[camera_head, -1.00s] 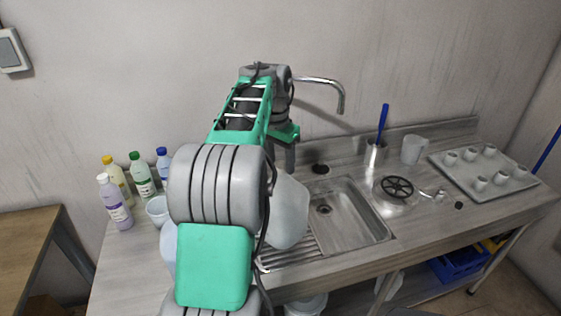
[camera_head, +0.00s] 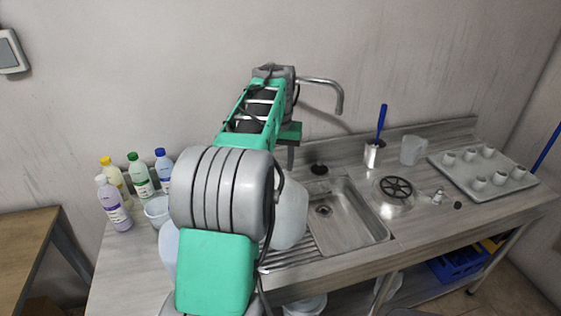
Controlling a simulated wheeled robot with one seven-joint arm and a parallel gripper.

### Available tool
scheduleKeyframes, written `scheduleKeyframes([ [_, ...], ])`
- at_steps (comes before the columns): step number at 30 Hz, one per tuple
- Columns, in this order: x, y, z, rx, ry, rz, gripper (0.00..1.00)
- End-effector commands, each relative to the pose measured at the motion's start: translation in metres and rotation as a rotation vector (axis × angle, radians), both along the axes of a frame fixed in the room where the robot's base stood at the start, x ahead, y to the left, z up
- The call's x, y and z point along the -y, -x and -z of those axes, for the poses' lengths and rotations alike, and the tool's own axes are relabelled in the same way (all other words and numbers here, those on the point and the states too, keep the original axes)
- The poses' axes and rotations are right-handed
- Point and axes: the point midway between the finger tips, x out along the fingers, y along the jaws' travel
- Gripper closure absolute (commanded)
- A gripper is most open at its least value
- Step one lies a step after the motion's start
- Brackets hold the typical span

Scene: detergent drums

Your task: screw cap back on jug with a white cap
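My gripper (camera_head: 291,157) hangs over the back of the counter, left of the black disc (camera_head: 319,169) and below the tap spout. My arm mostly covers it, so I cannot tell whether it is open or holds anything. A large whitish vessel (camera_head: 291,217) stands behind my arm at the sink's left, partly hidden; its top and any cap on it do not show. Another pale vessel (camera_head: 169,248) shows at the arm's left edge. A lilac bottle (camera_head: 116,207) with a whitish cap (camera_head: 101,179) stands upright at the counter's left end. I see no loose white cap.
Green-capped (camera_head: 141,178), yellow-capped (camera_head: 113,177) and blue-capped (camera_head: 163,168) bottles and a small white bucket (camera_head: 157,209) stand at left. The sink basin (camera_head: 350,220) is empty. A tray (camera_head: 510,186) of several cups, a jug (camera_head: 412,150) and a brush holder (camera_head: 373,155) stand at right.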

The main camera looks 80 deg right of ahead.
Motion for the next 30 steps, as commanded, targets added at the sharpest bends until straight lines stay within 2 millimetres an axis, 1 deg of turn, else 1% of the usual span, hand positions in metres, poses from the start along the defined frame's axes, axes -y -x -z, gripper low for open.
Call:
scheduleKeyframes([
  [3,0.0000,-0.0003,0.0000,0.000,0.000,-0.001,1.00],
  [14,0.0000,-0.0005,0.0026,0.000,-0.001,0.004,1.00],
  [17,-0.0002,-0.0019,0.0016,0.000,-0.002,0.081,1.00],
  [21,-0.0004,-0.0036,0.0021,-0.002,-0.005,0.322,1.00],
  [24,-0.0001,-0.0038,0.0037,-0.002,-0.005,0.467,1.00],
  [26,-0.0003,-0.0035,0.0045,-0.002,-0.005,0.502,1.00],
  [30,-0.0004,-0.0032,0.0055,-0.002,-0.005,0.504,1.00],
])
